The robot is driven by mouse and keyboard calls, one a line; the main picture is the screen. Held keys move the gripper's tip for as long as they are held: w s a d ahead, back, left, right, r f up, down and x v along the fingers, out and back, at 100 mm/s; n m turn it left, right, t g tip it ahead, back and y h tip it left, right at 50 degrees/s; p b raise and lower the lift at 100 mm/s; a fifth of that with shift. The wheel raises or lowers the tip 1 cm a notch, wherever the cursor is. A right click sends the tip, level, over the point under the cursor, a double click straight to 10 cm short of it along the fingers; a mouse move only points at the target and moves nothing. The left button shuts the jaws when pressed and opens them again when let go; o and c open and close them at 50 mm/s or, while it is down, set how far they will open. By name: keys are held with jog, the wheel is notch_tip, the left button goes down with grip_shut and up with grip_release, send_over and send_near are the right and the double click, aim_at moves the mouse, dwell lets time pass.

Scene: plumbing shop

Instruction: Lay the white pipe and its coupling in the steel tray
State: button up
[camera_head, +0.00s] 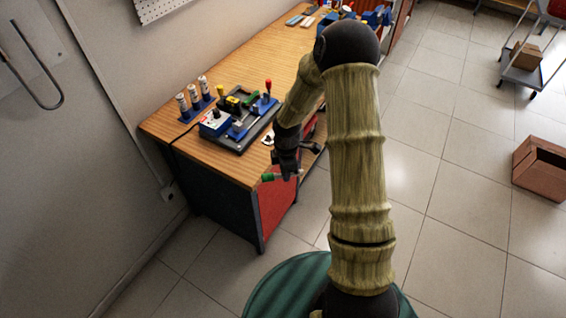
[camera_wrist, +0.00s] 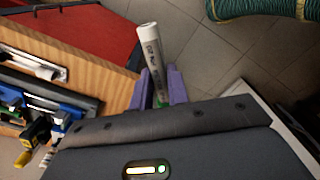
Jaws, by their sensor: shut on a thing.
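My gripper (camera_head: 287,168) is in front of the bench's right front corner, off the bench top. The wrist view shows its purple fingers (camera_wrist: 159,84) shut on the white pipe (camera_wrist: 149,45), which has dark lettering and sticks out beyond the fingertips. A green piece, seemingly the coupling, shows between the fingers in the wrist view (camera_wrist: 161,101). In the head view a green end (camera_head: 267,177) sticks out left of the gripper; the rest of the pipe is mostly hidden there. I cannot make out a steel tray for certain in either view.
The wooden bench (camera_head: 250,66) holds a dark tray (camera_head: 239,141) with blue, yellow and red-handled items. Several white cylinders (camera_head: 194,96) stand in a blue rack behind it. The bench's red side panel (camera_head: 277,208) is below the gripper.

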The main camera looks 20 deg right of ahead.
notch_tip(320, 180, down, 13)
jog(key=s+m+b, duration=0.1)
jog(key=m+b, duration=0.4)
jog(key=m, duration=1.2)
jog(key=shift+s+b, duration=0.15)
jog(key=shift+b, duration=0.2)
jog(key=shift+d+f, duration=0.1)
jog(key=shift+d, duration=0.05)
